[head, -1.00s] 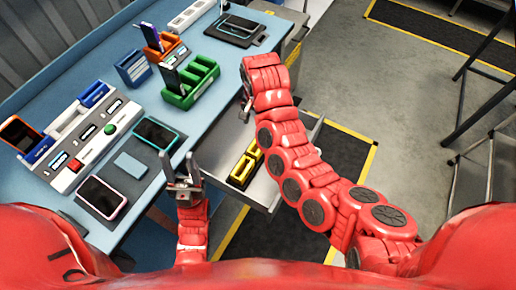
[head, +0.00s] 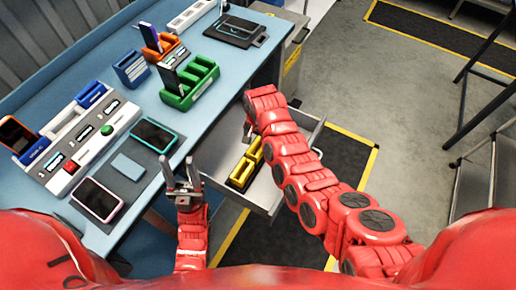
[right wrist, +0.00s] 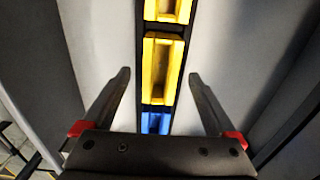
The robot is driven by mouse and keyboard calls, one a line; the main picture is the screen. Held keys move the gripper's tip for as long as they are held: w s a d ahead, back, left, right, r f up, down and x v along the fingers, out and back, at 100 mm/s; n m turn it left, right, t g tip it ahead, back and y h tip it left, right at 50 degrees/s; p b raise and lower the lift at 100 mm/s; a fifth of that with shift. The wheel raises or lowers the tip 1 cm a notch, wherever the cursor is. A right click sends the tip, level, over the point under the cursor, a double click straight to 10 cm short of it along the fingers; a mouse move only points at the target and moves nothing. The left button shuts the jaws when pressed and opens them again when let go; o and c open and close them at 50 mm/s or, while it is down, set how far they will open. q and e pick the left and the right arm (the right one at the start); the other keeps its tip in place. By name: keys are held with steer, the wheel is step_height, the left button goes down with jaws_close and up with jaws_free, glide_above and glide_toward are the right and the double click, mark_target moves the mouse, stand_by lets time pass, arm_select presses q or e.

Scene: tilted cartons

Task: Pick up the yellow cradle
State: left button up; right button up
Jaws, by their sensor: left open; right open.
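Yellow cradles (head: 240,173) lie in a row in the open grey drawer under the table. In the right wrist view one yellow cradle (right wrist: 148,92), an open trough, shows whole in a dark strip. A second yellow cradle (right wrist: 180,12) is cut off at the top edge, and a blue piece (right wrist: 156,122) sits below. My right gripper (right wrist: 158,75) is open and empty, its fingers on either side of the whole yellow cradle in the picture; I cannot tell its height above it. In the head view its fingers are mostly hidden by the arm. My left gripper (head: 180,172) is open and empty beside the table edge.
The drawer (head: 262,198) has raised walls around the cradles. The blue table (head: 122,66) carries a green holder (head: 189,88), a white button panel (head: 88,138), phones and other holders. Open floor lies to the right, with a black rack at the far right.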

mark_target(254, 154)
steer(key=shift+w+f, duration=0.1)
steer(key=shift+f, duration=1.3)
jaws_close()
